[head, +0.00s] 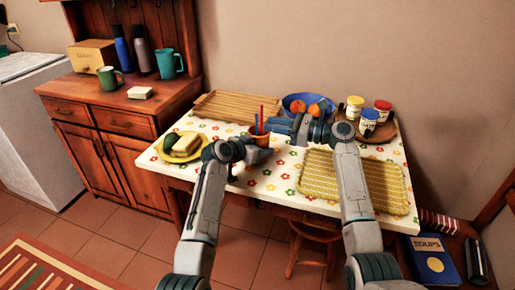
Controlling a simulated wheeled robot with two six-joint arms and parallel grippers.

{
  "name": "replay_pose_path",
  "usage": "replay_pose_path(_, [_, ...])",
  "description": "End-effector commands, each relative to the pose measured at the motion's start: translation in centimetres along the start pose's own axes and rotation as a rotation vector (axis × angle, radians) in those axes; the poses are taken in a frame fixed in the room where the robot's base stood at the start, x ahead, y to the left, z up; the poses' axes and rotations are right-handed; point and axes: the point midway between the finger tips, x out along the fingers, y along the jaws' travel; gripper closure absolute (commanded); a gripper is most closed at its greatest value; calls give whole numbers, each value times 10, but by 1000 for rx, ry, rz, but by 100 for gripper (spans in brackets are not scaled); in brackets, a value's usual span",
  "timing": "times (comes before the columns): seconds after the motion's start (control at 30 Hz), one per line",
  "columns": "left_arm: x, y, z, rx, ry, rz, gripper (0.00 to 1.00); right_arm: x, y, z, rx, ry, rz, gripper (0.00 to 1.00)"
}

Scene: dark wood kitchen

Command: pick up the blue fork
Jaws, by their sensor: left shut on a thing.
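An orange-brown cup (262,141) stands near the middle of the table, with a blue fork handle (256,123) and a red handle (262,114) sticking up out of it. The lower part of the fork is hidden in the cup. My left gripper (257,153) is at the cup's lower front side and is shut on the cup. My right gripper (272,126) is just right of the handles, at about the height of the cup's rim. Its fingers are too small to tell whether they are open or shut.
On the flowered tabletop (235,180), a yellow plate (165,155) with food is left. A wooden tray (222,105) and blue fruit bowl (294,99) are behind. Several jars stand on a round board (388,134) at right. A woven mat (320,180) lies in front.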

Motion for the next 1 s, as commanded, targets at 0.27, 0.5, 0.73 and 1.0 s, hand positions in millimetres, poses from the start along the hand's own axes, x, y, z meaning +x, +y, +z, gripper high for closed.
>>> replay_pose_path(0.27, [0, 0, 0, 0, 0, 0, 65, 27, 0, 0, 0, 1, 0, 70])
replay_pose_path(0.5, [0, 0, 0, 0, 0, 0, 65, 62, 0, 5, 1, 0, 3, 70])
replay_pose_path(0.73, [0, 0, 0, 0, 0, 0, 65, 77, 0, 4, -3, 2, 1, 70])
replay_pose_path(1.0, [0, 0, 0, 0, 0, 0, 65, 76, 0, 4, -2, 2, 1, 90])
